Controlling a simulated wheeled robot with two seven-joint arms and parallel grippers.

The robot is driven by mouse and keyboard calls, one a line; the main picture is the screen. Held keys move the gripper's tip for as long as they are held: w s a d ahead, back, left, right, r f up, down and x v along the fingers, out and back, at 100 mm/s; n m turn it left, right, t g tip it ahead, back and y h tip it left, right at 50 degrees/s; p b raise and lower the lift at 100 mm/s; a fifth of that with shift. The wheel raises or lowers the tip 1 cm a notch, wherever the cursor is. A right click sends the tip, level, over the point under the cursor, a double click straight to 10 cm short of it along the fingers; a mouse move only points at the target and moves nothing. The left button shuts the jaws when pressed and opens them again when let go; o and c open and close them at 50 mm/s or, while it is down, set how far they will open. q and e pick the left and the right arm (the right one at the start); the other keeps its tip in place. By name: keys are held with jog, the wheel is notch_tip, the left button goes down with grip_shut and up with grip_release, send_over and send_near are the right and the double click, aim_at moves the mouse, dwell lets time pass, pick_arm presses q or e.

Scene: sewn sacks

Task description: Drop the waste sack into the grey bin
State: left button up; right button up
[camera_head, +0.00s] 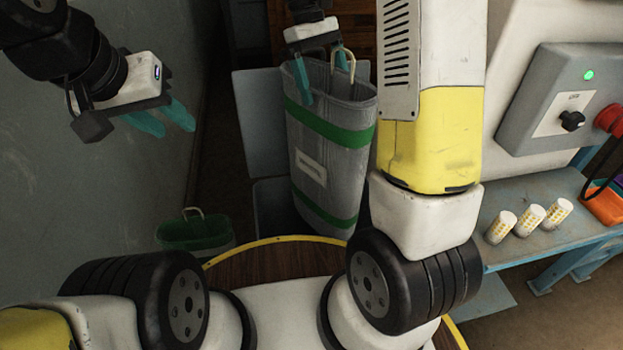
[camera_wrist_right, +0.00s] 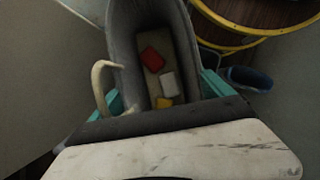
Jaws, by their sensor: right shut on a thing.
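The waste sack (camera_head: 325,175) is a tall grey sack with green bands, a pale label and a cream loop handle. It hangs upright in the middle of the head view. My right gripper (camera_head: 322,78) is shut on its top rim. In the right wrist view I look down into the open sack (camera_wrist_right: 125,45), with red, white and yellow pieces at its bottom. My left gripper (camera_head: 172,118) is empty, its teal fingers apart, left of the sack. Grey panels (camera_head: 256,112) show behind the sack; I cannot tell whether they are the grey bin.
A dark green container (camera_head: 195,232) with a loop handle stands low at the left. A blue bench (camera_head: 535,235) at the right carries several white-and-yellow cylinders (camera_head: 530,218) and an orange container (camera_head: 605,208). A grey switch box (camera_head: 560,100) is above it. A wall (camera_head: 110,190) bounds the left.

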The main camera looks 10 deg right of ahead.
jog(key=shift+f, duration=3.95)
jog(key=o, duration=1.8)
jog(key=shift+s, duration=0.1)
jog(key=v, duration=0.7)
jog(key=shift+r, duration=0.4)
